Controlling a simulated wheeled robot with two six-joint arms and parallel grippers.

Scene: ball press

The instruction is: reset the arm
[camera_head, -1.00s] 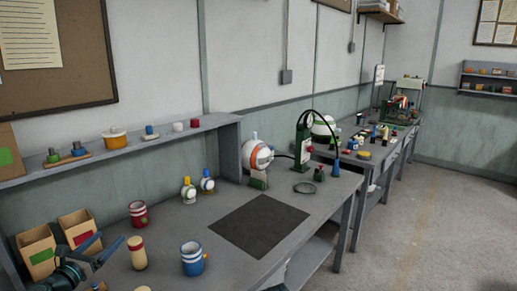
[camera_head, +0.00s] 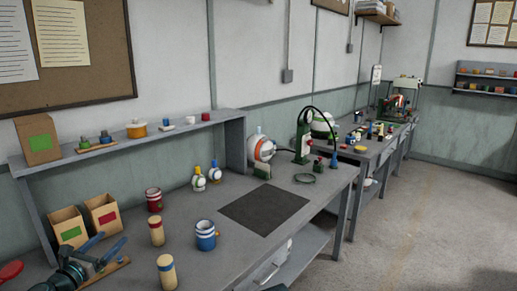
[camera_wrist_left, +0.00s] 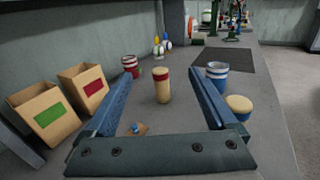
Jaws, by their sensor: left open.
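My left gripper (camera_head: 113,238) is low at the left in the head view, above the near end of the grey bench (camera_head: 232,170). Its two blue fingers are spread apart with nothing between them. In the left wrist view the open fingers (camera_wrist_left: 166,82) reach forward over the bench. A cream cylinder with a red band (camera_wrist_left: 161,86) stands upright beyond them, apart from both. My right gripper is not in view.
Two cardboard boxes (camera_head: 68,227) stand at the left. A red-striped mug (camera_head: 154,199), a blue mug (camera_head: 205,236) and a yellow-and-blue cylinder (camera_head: 166,273) stand nearby. A dark mat (camera_head: 264,207) lies empty. A raised shelf (camera_head: 170,133) runs behind.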

